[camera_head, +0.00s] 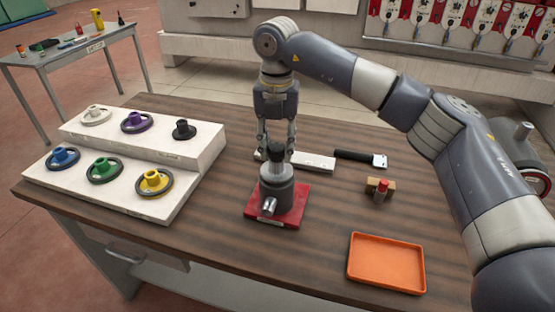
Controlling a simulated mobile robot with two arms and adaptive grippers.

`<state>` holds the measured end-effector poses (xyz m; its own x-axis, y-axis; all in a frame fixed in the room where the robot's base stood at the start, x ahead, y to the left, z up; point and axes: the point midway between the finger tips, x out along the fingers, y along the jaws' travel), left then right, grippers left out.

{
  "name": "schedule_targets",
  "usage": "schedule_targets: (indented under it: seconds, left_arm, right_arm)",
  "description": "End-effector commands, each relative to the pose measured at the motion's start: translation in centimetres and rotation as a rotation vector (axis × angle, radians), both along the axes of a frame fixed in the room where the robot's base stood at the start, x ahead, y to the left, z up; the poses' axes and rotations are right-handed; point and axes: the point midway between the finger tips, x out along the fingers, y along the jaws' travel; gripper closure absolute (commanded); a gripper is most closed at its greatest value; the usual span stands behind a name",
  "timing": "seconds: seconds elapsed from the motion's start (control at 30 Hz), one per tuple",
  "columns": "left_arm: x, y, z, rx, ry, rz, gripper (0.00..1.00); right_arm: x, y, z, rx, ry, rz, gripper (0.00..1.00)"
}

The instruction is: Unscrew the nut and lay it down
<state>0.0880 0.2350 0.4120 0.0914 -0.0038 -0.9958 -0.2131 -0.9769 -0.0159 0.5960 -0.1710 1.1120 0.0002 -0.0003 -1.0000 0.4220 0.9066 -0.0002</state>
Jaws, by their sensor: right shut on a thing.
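A grey spindle unit (277,187) stands upright on a red base plate (297,208) in the middle of the table. My right gripper (276,150) points straight down over it, its fingers closed around a dark piece, apparently the nut (275,156), at the top of the spindle. The fingers partly hide this piece, and I cannot tell whether it still touches the spindle. An empty orange tray (386,263) lies at the front right of the table. My left gripper is not in view.
A white stepped stand (205,148) at the left holds several coloured flanged wheels. Behind the spindle lie a white bar (313,162) and a black-handled tool (358,157). A wooden block with a red-topped piece (381,190) stands right. The wooden table (225,235) is clear in front.

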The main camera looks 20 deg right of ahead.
Motion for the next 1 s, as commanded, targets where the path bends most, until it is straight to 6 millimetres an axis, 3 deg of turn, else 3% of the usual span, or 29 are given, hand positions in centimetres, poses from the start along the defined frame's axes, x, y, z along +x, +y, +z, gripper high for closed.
schedule_targets:
  seconds: [1.0]
  left_arm:
    - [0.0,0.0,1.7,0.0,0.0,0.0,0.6]
  right_arm:
    - [0.0,0.0,0.1,0.001,0.001,1.256,0.95]
